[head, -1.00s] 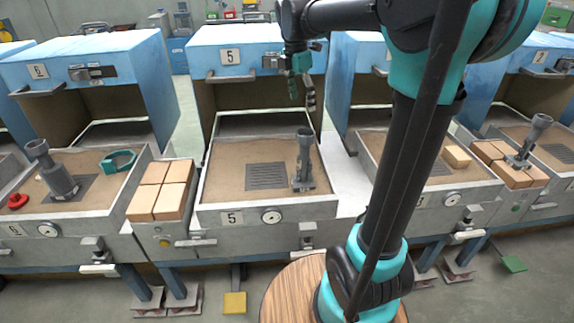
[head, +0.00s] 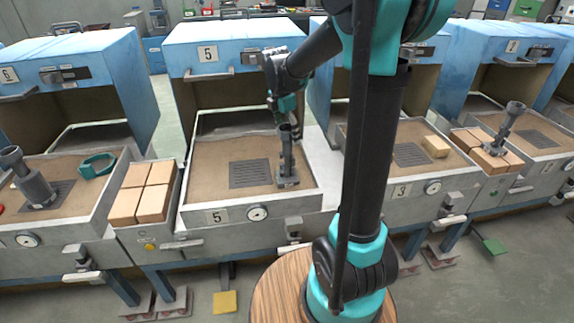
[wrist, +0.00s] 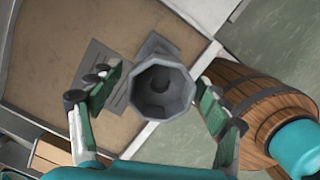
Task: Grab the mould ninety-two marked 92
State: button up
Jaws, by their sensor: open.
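A grey mould (head: 286,158) with a flared, many-sided cup top stands upright in the sand tray of station 5, right of the grate. I cannot read a 92 on it. In the wrist view its hollow top (wrist: 163,90) lies between my fingers. My gripper (wrist: 160,84) is open, one finger on each side of the cup, with no clear grip. In the head view my gripper (head: 286,112) is just above the mould's top.
The station 5 tray (head: 215,195) has raised walls and a blue hood (head: 235,45) behind. Tan bricks (head: 143,190) stand left of it. A wooden barrel (wrist: 255,100) shows at right in the wrist view.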

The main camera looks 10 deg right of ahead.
aim_at(287, 156)
jog(key=shift+d+f, duration=0.15)
jog(key=shift+f, duration=1.3)
jog(key=shift+c, duration=0.3)
grip_shut()
